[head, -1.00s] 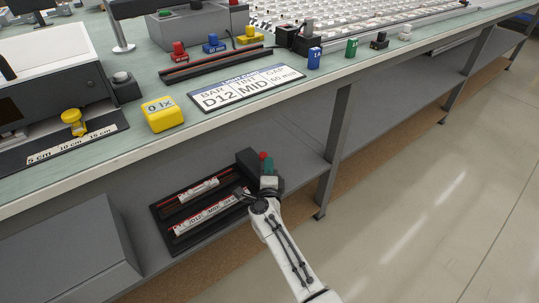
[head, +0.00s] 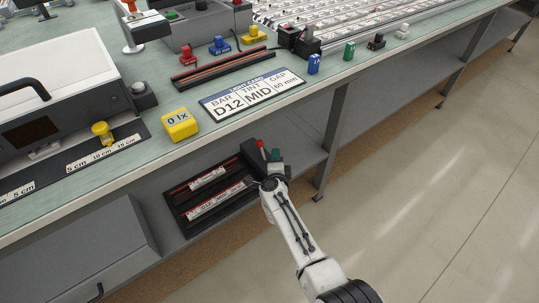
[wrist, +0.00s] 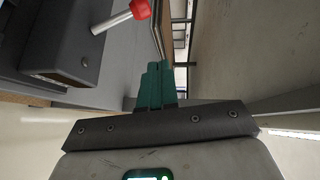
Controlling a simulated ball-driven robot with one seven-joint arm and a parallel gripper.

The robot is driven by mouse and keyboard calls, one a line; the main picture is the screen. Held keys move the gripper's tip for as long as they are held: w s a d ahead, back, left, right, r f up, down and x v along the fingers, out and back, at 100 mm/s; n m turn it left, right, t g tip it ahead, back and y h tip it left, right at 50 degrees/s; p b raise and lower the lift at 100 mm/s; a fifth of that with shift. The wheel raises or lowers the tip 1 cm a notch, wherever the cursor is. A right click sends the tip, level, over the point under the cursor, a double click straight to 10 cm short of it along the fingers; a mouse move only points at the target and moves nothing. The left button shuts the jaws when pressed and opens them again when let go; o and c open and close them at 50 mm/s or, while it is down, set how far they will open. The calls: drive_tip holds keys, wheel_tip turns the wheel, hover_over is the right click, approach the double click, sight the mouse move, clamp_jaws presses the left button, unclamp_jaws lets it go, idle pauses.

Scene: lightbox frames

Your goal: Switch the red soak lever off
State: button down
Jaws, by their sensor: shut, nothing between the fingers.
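The red soak lever (head: 260,143) is a red knob on a pale metal stem. It stands on a dark box (head: 250,153) at the right end of a black tray on the lower shelf. In the wrist view the knob (wrist: 141,9) is at the top edge, its stem slanting down-left to the grey box. My gripper (head: 276,155) has green fingers, just right of the knob in the head view. In the wrist view the shut, empty fingertips (wrist: 157,66) point up, below and slightly right of the knob, apart from it.
The black tray (head: 172,203) holds labelled bars with red strips. The bench edge overhangs the shelf, and a grey leg (head: 333,130) stands to the right. On the bench are a yellow 0 lx block (head: 180,125) and a light card (head: 252,92). Floor at right is clear.

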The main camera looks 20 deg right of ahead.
drive_tip(key=s+a+r+p, duration=0.3)
drive_tip(key=s+p, duration=0.3)
drive_tip(key=s, duration=0.2)
drive_tip(key=shift+s+a+r, duration=0.15)
drive_tip(key=shift+s+r, duration=0.2)
drive_tip(key=shift+r, duration=0.15)
